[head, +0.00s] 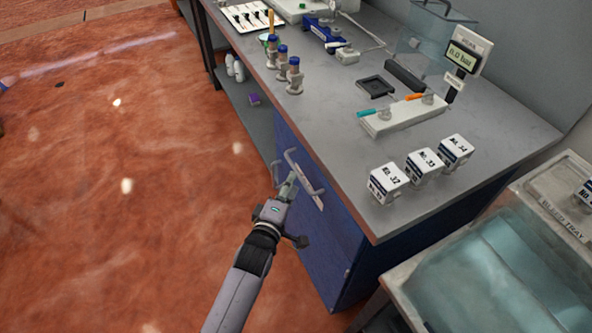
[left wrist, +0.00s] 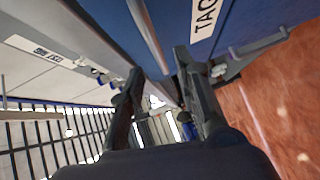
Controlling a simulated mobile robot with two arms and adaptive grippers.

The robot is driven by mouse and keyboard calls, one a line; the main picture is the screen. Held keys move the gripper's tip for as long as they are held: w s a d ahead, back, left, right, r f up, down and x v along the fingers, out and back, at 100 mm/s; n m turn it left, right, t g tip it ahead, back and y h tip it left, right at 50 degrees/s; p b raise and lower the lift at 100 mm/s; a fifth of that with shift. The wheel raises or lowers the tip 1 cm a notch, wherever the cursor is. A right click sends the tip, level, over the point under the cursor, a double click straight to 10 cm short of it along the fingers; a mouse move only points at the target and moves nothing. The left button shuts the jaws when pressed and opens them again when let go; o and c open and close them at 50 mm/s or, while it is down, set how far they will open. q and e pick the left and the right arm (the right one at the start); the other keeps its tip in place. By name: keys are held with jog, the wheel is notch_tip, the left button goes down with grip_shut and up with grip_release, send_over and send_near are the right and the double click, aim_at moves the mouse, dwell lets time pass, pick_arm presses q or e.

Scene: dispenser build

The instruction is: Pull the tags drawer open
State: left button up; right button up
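The tags drawer is in the blue cabinet under the grey bench, and its front looks flush. A white label (left wrist: 205,18) reading "TAG", cut off by the frame edge, is on the blue front in the left wrist view. A grey bar handle (left wrist: 148,35) stands off that front; it also shows in the head view (head: 312,178). My left gripper (head: 291,181) is at the handle. In the left wrist view its fingers (left wrist: 160,82) are apart, with the bar's end between or just beyond the tips. Contact cannot be told. My right gripper is out of view.
Three white numbered boxes (head: 424,166), a white rack (head: 403,116) and blue-capped bottles (head: 283,67) stand on the bench (head: 330,110). A bleed tray (head: 480,270) stands at the lower right. The red floor (head: 130,200) left of the cabinet is clear.

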aim_at(296, 170)
pick_arm(q)
jog(key=x, duration=0.6)
jog(key=shift+c, duration=0.2)
grip_shut()
dwell(0.6)
